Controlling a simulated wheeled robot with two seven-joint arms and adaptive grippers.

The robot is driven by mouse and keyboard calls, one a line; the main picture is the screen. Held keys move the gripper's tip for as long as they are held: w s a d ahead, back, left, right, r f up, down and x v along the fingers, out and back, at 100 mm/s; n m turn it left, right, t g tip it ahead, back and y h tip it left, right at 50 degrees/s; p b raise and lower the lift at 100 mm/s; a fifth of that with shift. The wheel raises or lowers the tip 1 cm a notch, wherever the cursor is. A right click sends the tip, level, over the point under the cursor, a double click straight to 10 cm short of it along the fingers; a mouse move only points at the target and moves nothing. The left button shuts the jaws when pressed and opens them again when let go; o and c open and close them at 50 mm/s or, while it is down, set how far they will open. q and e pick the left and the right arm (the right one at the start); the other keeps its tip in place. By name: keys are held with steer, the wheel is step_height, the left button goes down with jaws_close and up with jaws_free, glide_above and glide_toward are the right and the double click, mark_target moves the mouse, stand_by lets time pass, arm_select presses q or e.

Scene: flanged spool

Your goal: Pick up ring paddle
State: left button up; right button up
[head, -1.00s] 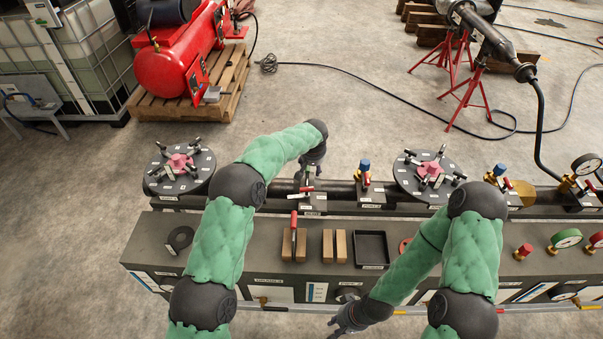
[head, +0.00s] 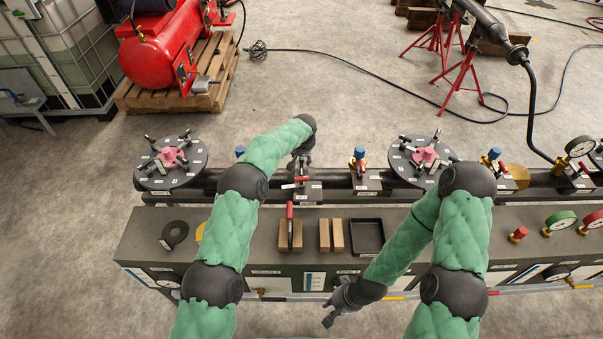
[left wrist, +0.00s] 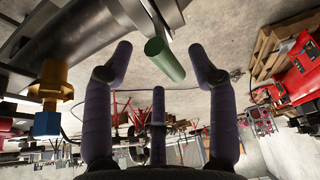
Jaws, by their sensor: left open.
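My left gripper (head: 300,160) is above the dark pipe run at the back of the bench. In the left wrist view its fingers (left wrist: 160,75) are spread. A green cylindrical handle (left wrist: 165,60) shows between and beyond the fingertips, with no visible contact. What the handle joins is cut off, so I cannot tell whether it is the ring paddle. A red-handled piece (head: 290,212) stands between wooden blocks. My right gripper (head: 338,303) hangs in front of the bench, apart from the parts; its finger opening is unclear.
Two round black stands (head: 155,178) with pink hubs flank the pipe. A blue-capped valve (head: 359,158) is right of my left gripper. A black tray (head: 368,240) and wooden blocks (head: 337,236) sit on the bench. A yellow disc edge (head: 200,232) shows beside my left arm.

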arm_select(q)
steer(key=shift+x, duration=1.5)
steer(key=shift+a, duration=0.1)
steer(key=shift+c, duration=0.3)
jaws_close()
steer(key=shift+r, duration=0.15)
steer(key=shift+w+r, duration=0.1)
step_height(320, 180, up, 18)
steer(key=p, duration=0.2)
